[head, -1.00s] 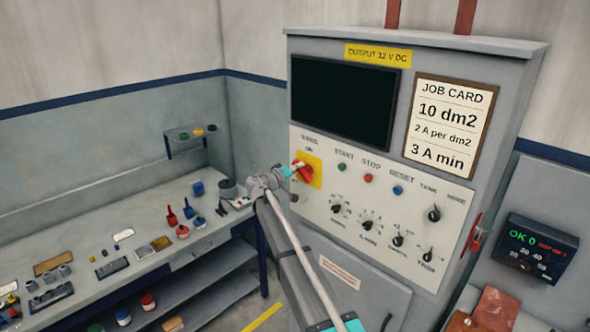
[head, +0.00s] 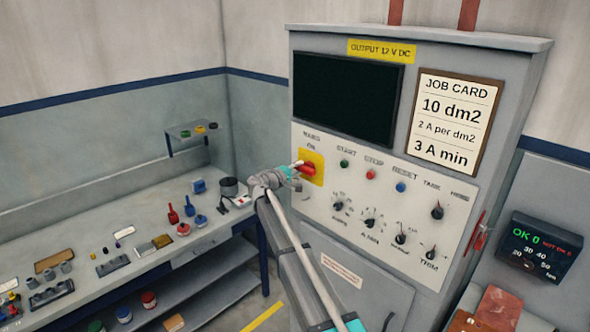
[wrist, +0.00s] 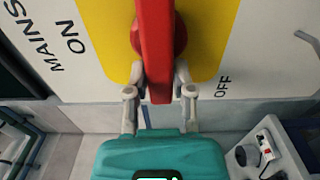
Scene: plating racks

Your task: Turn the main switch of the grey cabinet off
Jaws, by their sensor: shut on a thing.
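The red handle of the main switch (head: 308,170) sits on a yellow plate (head: 318,160) at the upper left of the grey cabinet's panel (head: 375,205). In the wrist view the red handle (wrist: 158,50) stands out from the yellow plate (wrist: 210,35), and its end lies between my two fingers. My gripper (wrist: 160,92) is shut on this handle; it also shows at the switch in the head view (head: 296,171). The wrist view shows "MAINS ON" left of the plate and "OFF" right of it.
Start, stop and reset buttons (head: 371,174) and several black knobs are right of the switch. A workbench (head: 100,245) with small parts stands at left. A meter (head: 541,248) is on the right. Yellow floor tape (head: 263,318) runs near the cabinet.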

